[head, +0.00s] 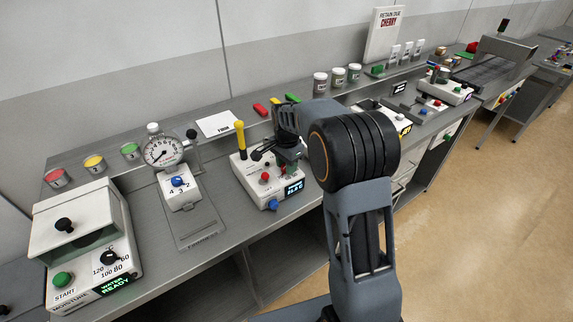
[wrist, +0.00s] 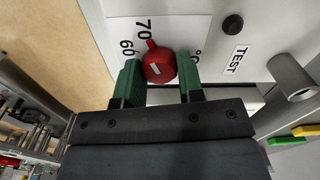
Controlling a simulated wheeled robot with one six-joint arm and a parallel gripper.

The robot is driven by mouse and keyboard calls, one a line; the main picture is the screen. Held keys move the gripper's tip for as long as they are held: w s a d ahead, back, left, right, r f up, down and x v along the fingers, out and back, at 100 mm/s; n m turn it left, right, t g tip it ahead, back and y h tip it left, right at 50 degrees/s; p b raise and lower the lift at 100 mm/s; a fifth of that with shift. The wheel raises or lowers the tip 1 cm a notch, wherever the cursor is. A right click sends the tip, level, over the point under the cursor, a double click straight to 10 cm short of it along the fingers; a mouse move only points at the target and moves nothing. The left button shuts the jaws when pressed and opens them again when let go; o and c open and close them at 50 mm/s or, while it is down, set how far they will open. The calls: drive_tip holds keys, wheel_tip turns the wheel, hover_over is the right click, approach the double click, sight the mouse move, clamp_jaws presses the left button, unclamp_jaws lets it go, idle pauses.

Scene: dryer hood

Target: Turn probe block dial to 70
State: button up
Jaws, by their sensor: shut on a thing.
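The probe block (head: 253,182) is a white box with a lit display (head: 294,188) on the bench in the head view. My gripper (head: 287,152) is over its top and hides part of it. In the wrist view the red dial (wrist: 159,67) sits between the green fingertips of my gripper (wrist: 160,82), which is shut on it. The dial's small nub points up and slightly left, toward the 70 mark (wrist: 143,28). The 60 mark (wrist: 127,48) is to the left of that. The display digits are too small to read surely.
A black button (wrist: 233,24) beside the TEST label and a grey cylinder (wrist: 293,83) stand right of the dial. A yellow-handled probe (head: 240,138) stands at the block's left. A gauge stand (head: 162,152) and a white heater box (head: 80,225) are further left.

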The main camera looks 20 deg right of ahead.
idle(0.3)
drive_tip(key=o, duration=0.9)
drive_tip(key=shift+o, duration=0.2)
wheel_tip(320, 180, up, 14)
drive_tip(key=shift+f, duration=0.1)
